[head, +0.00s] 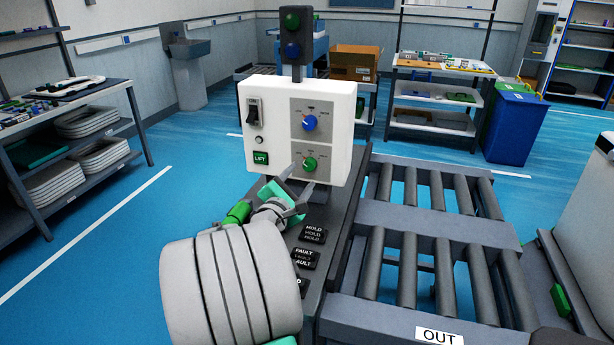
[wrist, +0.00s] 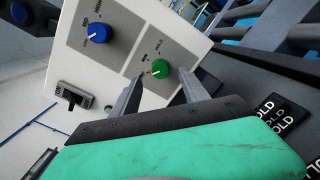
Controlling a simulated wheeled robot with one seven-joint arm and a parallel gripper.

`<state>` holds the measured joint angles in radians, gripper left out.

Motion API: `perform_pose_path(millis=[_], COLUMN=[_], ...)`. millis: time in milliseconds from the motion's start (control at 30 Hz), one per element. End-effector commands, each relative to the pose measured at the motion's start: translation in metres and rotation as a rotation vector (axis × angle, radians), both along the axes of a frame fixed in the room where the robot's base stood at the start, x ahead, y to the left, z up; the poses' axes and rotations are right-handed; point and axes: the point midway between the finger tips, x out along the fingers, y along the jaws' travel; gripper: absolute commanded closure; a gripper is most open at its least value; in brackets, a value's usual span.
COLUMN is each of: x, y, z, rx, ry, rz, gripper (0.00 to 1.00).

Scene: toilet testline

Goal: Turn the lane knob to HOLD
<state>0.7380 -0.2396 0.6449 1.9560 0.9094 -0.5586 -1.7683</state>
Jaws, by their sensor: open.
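A white control box (head: 345,124) carries a blue knob (head: 309,123) above a green knob (head: 310,164), each on a grey plate. My gripper (head: 301,180) is open just in front of the green knob. In the wrist view the green knob (wrist: 160,71) shows between the open fingers (wrist: 163,84), apparently untouched, with a light and reddish pointer mark on its left side. The blue knob (wrist: 95,34) is up and left, outside the fingers.
A switch (head: 253,113) and a green LIFT button (head: 261,158) are on the box's left side. A signal light (head: 294,33) stands on top. A roller conveyor (head: 440,225) is at right.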

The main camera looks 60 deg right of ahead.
Motion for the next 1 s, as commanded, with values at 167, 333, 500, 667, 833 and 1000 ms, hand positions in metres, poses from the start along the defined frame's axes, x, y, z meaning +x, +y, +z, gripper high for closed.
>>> perform_pose_path(millis=[167, 333, 500, 667, 833, 1000], x=[0.001, 0.005, 0.006, 0.006, 0.006, 0.006], y=[-0.037, -0.057, -0.059, -0.059, -0.059, -0.059], z=[0.000, 0.001, 0.001, 0.001, 0.001, 0.001], rx=[0.002, 0.003, 0.003, 0.003, 0.004, 0.004], ry=[-0.003, -0.005, -0.006, -0.006, -0.007, -0.007], rz=[-0.004, -0.002, 0.001, 0.001, 0.001, 0.001], gripper=[0.47, 0.47, 0.47, 0.52, 0.66, 0.80])
